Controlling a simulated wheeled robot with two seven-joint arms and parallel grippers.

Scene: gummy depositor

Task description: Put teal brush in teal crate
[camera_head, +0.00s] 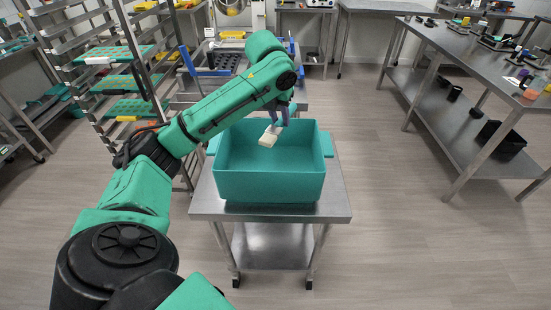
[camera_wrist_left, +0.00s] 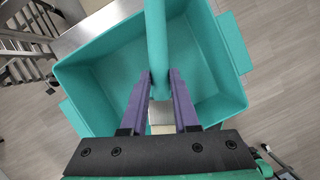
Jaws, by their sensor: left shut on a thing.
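The teal crate (camera_head: 268,187) is open at the top and empty as far as I can see. My left gripper (camera_head: 279,117) is over the crate, its purple fingers shut on the teal brush. The brush's cream bristle end (camera_head: 269,137) hangs at the crate's opening in the head view. In the left wrist view the brush's teal handle (camera_wrist_left: 155,40) runs up between the fingertips (camera_wrist_left: 160,82), across the crate (camera_wrist_left: 108,82) behind it. My right gripper is not in view.
The crate stands on a small steel table (camera_head: 334,202). A tray rack (camera_head: 112,82) stands at the left. A long steel bench (camera_head: 480,62) with several small items is at the right. The floor between is clear.

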